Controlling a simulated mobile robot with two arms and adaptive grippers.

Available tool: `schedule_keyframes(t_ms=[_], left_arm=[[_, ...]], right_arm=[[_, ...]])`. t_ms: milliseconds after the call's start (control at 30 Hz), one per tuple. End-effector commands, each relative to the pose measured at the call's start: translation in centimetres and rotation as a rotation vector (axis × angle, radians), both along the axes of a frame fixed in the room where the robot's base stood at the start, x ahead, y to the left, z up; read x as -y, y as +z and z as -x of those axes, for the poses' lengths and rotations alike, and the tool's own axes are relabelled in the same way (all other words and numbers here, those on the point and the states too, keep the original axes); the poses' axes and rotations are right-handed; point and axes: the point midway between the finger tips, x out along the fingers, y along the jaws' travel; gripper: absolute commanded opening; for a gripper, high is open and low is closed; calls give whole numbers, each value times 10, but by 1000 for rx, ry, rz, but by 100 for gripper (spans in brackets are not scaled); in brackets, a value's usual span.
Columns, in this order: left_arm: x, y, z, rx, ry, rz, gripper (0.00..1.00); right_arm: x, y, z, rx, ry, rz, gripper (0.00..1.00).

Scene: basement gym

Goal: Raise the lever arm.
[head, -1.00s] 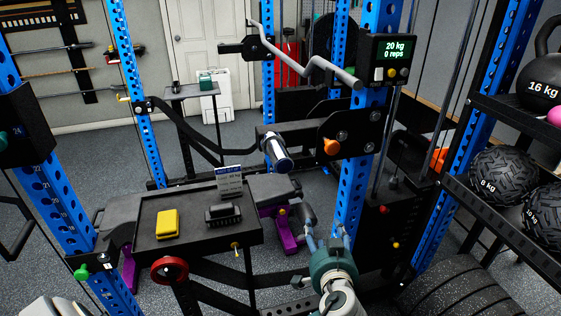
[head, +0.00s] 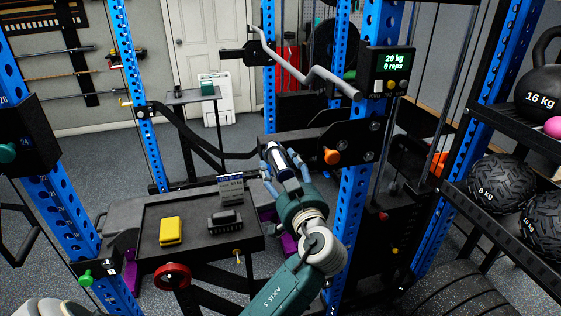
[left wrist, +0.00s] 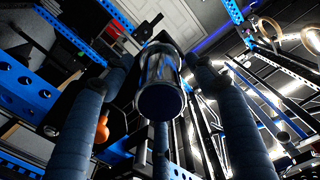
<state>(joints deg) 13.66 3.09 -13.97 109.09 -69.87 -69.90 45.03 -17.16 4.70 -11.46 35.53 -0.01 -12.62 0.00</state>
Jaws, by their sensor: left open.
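The lever arm (head: 302,140) is a black beam on the blue rack post, with an orange knob beside it. Its short chrome sleeve with a dark blue end cap (head: 274,152) points toward me. In the left wrist view the sleeve's round end (left wrist: 160,101) fills the middle. My left gripper (head: 284,172) is open, with its blue-grey fingers around the sleeve's near end. In the left wrist view the fingers (left wrist: 158,68) stand on both sides of the sleeve with gaps, and another finger shows behind it. My right gripper is not in view.
A black tray table (head: 195,245) with a yellow block (head: 171,231), a black block (head: 224,220) and a small sign (head: 231,188) stands left of my arm. A display (head: 391,72) reads 20 kg, 0 reps. A bent grey bar (head: 300,70) hangs above. A ball rack (head: 470,195) stands right.

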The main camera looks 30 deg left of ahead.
Motion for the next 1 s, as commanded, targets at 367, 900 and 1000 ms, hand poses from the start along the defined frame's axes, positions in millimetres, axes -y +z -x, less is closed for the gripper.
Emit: schedule_keyframes(t_ms=[367, 900, 1000], left_arm=[[-9, -1, -8, 0, -1, 2, 57], [-9, 0, -9, -6, -1, -2, 0], [-9, 4, -14, -19, 0, -13, 0]], right_arm=[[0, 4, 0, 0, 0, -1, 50], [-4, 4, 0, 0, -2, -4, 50], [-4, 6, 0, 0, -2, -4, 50]])
